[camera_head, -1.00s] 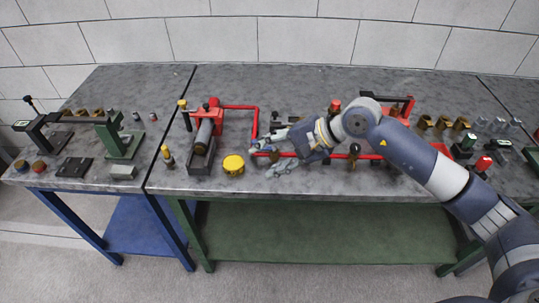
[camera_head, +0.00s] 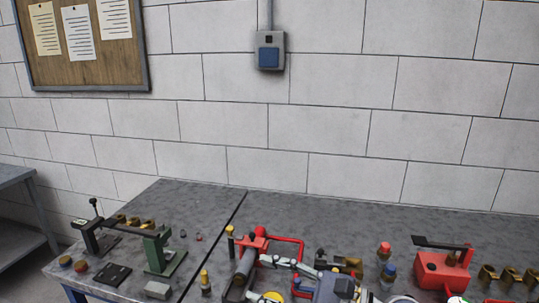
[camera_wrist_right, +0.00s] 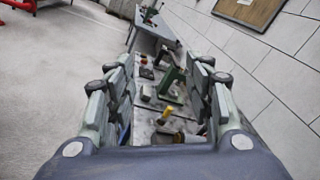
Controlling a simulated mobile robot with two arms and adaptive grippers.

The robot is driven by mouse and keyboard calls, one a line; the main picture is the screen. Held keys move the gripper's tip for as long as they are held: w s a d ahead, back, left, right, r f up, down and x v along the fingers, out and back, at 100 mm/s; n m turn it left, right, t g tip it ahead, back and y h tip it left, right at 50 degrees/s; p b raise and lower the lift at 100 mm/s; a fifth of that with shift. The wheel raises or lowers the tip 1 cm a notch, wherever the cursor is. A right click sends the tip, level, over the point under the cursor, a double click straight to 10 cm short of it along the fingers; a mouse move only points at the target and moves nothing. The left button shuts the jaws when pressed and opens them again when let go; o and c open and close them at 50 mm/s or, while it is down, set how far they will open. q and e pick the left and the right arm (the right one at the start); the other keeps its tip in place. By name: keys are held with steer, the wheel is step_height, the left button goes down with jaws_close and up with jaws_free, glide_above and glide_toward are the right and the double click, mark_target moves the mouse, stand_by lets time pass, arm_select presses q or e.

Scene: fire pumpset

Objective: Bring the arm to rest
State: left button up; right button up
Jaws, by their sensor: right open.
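My right gripper (camera_head: 278,279) is at the bottom of the head view, its fingers pointing left over the front of the workbench (camera_head: 330,213). It is open, and nothing shows between its fingers. In the right wrist view the gripper (camera_wrist_right: 158,78) has its two fingers spread wide, with bench items seen beyond the gap. In the head view the fingers overlap the red pump unit (camera_head: 256,238) and a yellow round part (camera_head: 273,297); contact cannot be told. Most of my right arm is below the frame. My left gripper is not in view.
A green press stand (camera_head: 158,252) and a black-armed fixture (camera_head: 97,238) stand on the left bench. A red box with a black lever (camera_head: 440,270) stands at right, beside brass fittings (camera_head: 510,277). A wall switch (camera_head: 269,52) hangs above. The bench's back strip is clear.

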steer(key=w+d+r+m+t+h, duration=0.1)
steer(key=d+r+m+t+h, duration=0.25)
steer(key=m+t, duration=0.55)
steer(key=w+d+r+m+t+h, duration=0.2)
steer(key=d+m+t, duration=0.25)
steer(key=m, duration=0.85)
steer(key=s+d+f+m+g+h, duration=0.3)
steer(key=d+f+m+h, duration=0.35)
steer(key=f+m, duration=0.45)
steer(key=s+d+f+m+g+h, duration=0.35)
steer(key=d+f+m+h, duration=0.25)
steer(key=d+f+m, duration=0.45)
steer(key=s+a+f+m+g+y, duration=0.1)
steer(key=s+a+f+m+g, duration=0.2)
steer(key=s, duration=0.4)
steer(key=s+f+m+g, duration=0.4)
steer(key=s+f, duration=0.1)
steer(key=s, duration=0.2)
steer(key=s+a+f+m+g+y, duration=0.1)
steer(key=s+a+f+m+g, duration=0.2)
steer(key=s, duration=0.4)
step_height(320, 180, down, 28)
steer(key=s+d+g, duration=0.1)
steer(key=s+d+f+g, duration=0.1)
steer(key=s+d+f, duration=0.2)
steer(key=s+f, duration=1.2)
steer(key=shift+s+f+g+h, duration=0.15)
steer(key=shift+s+g+h, duration=0.15)
steer(key=shift+s, duration=0.4)
